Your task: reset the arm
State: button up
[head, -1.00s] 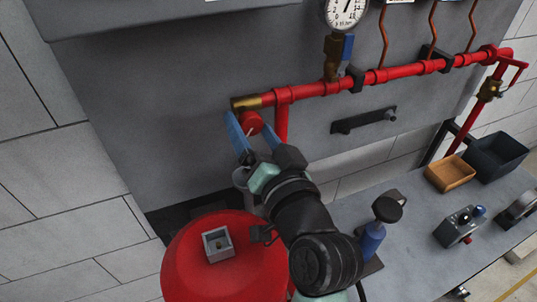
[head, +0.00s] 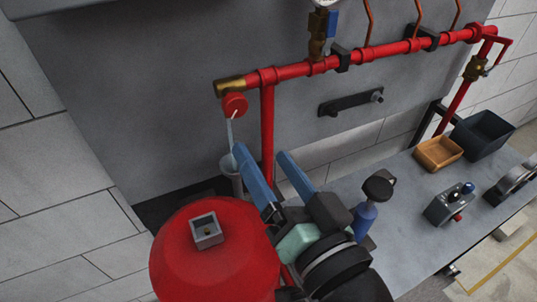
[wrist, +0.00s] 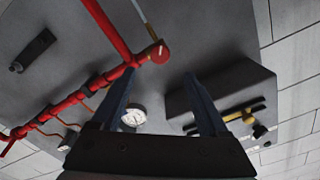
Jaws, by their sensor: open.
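My gripper (head: 260,152) is open and empty, its two blue fingers spread apart. In the head view it is below and right of the red round knob (head: 234,105), clear of it. The knob hangs by the brass end fitting (head: 229,86) of the red pipe (head: 300,70). A thin pale streak runs from the knob down towards a grey cup-like opening (head: 230,168), partly behind the left finger. In the wrist view my open gripper (wrist: 162,75) has nothing between its fingers; the knob (wrist: 159,54) shows beyond them.
A red tank (head: 215,255) with a small square box (head: 205,231) on top is left of my gripper. A blue-bodied part with a black top (head: 379,187) is close on the right. Orange (head: 438,153) and dark bins (head: 483,135) stand farther right on the grey bench (head: 405,215).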

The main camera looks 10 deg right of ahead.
jog(key=w+a+r+n+t+h+p, duration=0.1)
jog(key=w+r+t+p, duration=0.15)
jog(key=r, duration=0.85)
jog(key=w+r+n+t+h+p, duration=0.15)
jog(key=r+p, duration=0.25)
jog(key=r, duration=0.6)
jog(key=s+a+r+t+h+p, duration=0.1)
jog(key=s+r+t+p, duration=0.1)
jog(key=r, duration=0.9)
jog(key=s+a+r+t+h+p, duration=0.2)
jog(key=s+r+t+p, duration=0.1)
jog(key=r, duration=0.8)
jog(key=shift+s+r+n+t, duration=0.25)
jog(key=shift+s+n+t, duration=0.2)
jog(key=shift+s+t, duration=0.2)
